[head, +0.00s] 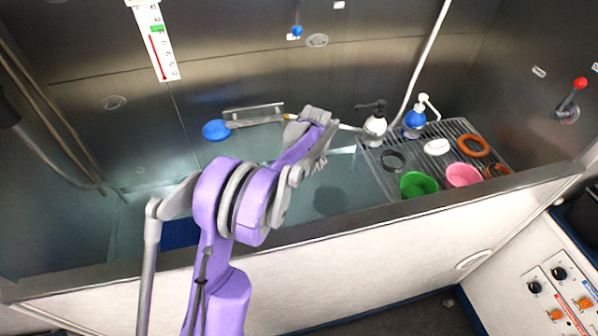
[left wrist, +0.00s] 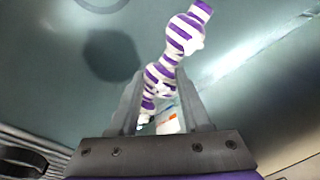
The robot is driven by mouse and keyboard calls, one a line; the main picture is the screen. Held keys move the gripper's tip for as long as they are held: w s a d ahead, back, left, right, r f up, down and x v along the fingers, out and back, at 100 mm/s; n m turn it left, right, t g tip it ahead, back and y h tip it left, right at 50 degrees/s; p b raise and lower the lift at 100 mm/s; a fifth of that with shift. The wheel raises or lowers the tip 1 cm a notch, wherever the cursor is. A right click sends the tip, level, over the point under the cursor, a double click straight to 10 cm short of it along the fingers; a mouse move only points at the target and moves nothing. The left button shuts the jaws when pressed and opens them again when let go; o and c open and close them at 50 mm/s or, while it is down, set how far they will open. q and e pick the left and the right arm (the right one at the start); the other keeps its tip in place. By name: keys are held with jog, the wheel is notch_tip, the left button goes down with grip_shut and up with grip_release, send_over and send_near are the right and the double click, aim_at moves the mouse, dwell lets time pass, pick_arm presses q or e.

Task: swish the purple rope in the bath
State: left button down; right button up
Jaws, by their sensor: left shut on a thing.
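A purple-and-white striped rope (left wrist: 187,33) shows in the left wrist view, with thick knot-like lumps along it. My left gripper (left wrist: 160,108) is shut on the rope, with one grey finger on each side of it. The rope sticks out beyond the fingertips, over the blue-grey inside of the bath. In the head view my purple left arm reaches over the front wall of the bath (head: 345,235); the rope and fingertips are hidden behind the arm there. I cannot tell whether the rope touches the water. My right gripper is in neither view.
A slatted rack (head: 465,128) at the bath's right end holds a white pump bottle (head: 374,124), a blue pump bottle (head: 414,119), a green bowl (head: 418,184), a pink bowl (head: 463,175) and rings. A blue-headed brush (head: 216,130) is by the back wall.

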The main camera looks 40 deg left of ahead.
pick_arm(q)
jog(key=shift+s+a+f+n, duration=0.15)
jog(key=shift+a+f, duration=0.2)
jog(key=shift+a, duration=0.1)
jog(key=shift+s+a+f+n, duration=0.1)
jog(key=shift+a+f+n, duration=0.05)
jog(key=shift+a+f, duration=0.2)
notch_tip(320, 180, down, 15)
jog(key=b, duration=0.9)
dwell(0.7)
